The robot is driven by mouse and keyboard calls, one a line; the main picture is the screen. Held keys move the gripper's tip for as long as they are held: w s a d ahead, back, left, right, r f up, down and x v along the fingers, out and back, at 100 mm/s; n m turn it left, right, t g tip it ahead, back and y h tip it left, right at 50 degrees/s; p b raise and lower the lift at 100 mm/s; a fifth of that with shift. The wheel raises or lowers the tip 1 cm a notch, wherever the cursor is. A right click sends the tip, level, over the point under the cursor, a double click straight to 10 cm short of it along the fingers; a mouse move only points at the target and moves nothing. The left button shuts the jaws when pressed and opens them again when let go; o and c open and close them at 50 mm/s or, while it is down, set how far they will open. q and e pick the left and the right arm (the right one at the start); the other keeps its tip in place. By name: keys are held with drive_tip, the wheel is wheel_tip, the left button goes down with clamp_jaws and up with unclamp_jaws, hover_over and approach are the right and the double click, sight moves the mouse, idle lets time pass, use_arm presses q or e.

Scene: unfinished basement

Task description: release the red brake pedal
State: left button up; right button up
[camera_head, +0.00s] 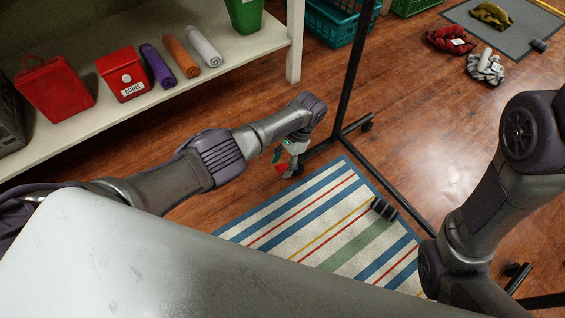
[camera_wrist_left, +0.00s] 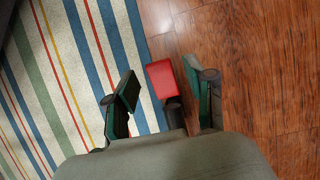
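The red brake pedal (camera_wrist_left: 163,80) shows in the left wrist view as a small red block with a dark stem below it. In the head view a bit of red (camera_head: 282,168) shows at the left gripper, low over the floor by the striped rug's far edge. My left gripper (camera_wrist_left: 160,84) is open, with one finger on each side of the pedal. A narrow gap shows between the pedal and each finger in the wrist view. The left gripper also shows in the head view (camera_head: 287,163), partly hidden by the wrist.
A black rack frame (camera_head: 349,75) stands just beyond my left gripper. A white shelf (camera_head: 150,104) with red boxes and rolled towels is at the left.

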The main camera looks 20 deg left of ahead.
use_arm(q)
drive_tip(key=shift+r, duration=0.1)
drive_tip(key=v, duration=1.1)
drive_tip(key=shift+r, duration=0.4)
drive_tip(key=shift+w+d, duration=0.1)
drive_tip(key=shift+w, duration=0.05)
